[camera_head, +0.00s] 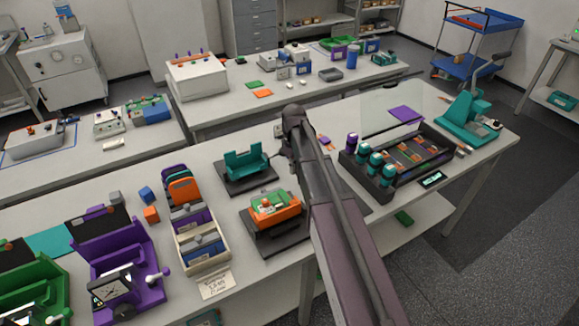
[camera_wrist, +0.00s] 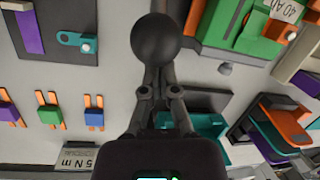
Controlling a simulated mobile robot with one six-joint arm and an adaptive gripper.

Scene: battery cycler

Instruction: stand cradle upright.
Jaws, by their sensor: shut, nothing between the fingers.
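A teal cradle (camera_head: 246,165) with raised ends sits on a dark base plate left of my arm in the head view. I take the teal piece partly hidden behind my gripper in the wrist view (camera_wrist: 208,124) to be the same cradle. An orange cradle (camera_head: 285,215) holding a green piece sits on another dark plate in front of it. I cannot tell which cradle is meant. My gripper (camera_wrist: 160,78) is shut and empty. A dark ball-like shape covers its tips in the wrist view. In the head view my gripper (camera_head: 287,157) is small and dark, just right of the teal cradle.
A black tray (camera_head: 368,183) with teal cylinders and orange cells stands right of my arm. A beige bin (camera_head: 205,264) holds coloured pieces at the left. Purple (camera_head: 150,250) and green (camera_head: 50,268) fixtures stand farther left. Bare tabletop shows between the teal cradle and the bin.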

